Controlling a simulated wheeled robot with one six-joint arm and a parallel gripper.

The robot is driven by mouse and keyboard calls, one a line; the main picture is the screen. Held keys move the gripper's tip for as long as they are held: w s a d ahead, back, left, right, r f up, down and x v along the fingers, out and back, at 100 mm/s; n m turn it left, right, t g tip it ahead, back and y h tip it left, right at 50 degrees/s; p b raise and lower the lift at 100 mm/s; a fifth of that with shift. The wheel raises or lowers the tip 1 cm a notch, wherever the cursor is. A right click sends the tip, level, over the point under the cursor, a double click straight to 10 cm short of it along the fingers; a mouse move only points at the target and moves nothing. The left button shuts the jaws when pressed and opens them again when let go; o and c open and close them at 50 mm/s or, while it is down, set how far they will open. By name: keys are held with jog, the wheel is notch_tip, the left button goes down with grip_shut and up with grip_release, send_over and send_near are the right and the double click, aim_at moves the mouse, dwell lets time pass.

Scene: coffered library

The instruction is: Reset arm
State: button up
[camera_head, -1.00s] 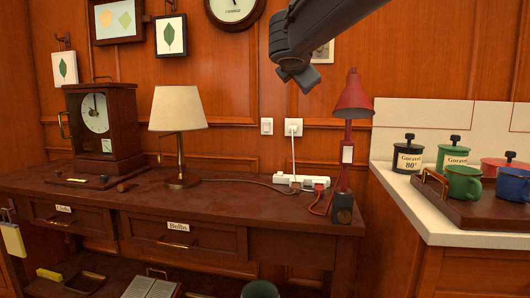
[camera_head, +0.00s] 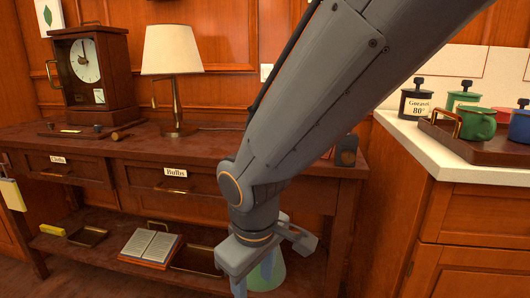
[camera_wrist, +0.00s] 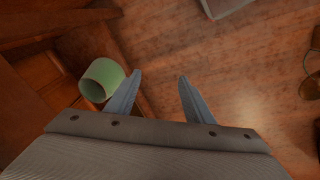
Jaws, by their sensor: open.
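My gripper (camera_head: 270,262) hangs low in front of the wooden desk in the head view, with my arm reaching down across the middle of the picture. In the wrist view my gripper (camera_wrist: 155,92) has its two fingers spread apart with nothing between them, above the wooden floor. A green cup-like vessel (camera_wrist: 102,78) lies just left of the left finger in that view. In the head view a green conical thing (camera_head: 268,273) shows partly behind my gripper; whether they touch I cannot tell.
The desk (camera_head: 140,145) carries a clock (camera_head: 90,70) and a lamp (camera_head: 172,55). Its lower shelf holds an open book (camera_head: 150,246) and a tray (camera_head: 198,260). At right, a counter (camera_head: 455,165) bears a tray (camera_head: 470,147) with mugs and canisters. Open floor shows in the wrist view.

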jog(key=s+f+m+g, duration=0.2)
jog(key=s+f+m, duration=0.15)
jog(key=s, duration=0.45)
jog(key=d+r+m+p, duration=0.6)
jog(key=d+r+p, duration=1.5)
jog(key=r+p, duration=0.5)
jog(key=shift+d+p, duration=0.15)
jog(key=shift+p, duration=0.4)
jog(key=shift+m, duration=0.25)
jog(key=shift+c, duration=0.5)
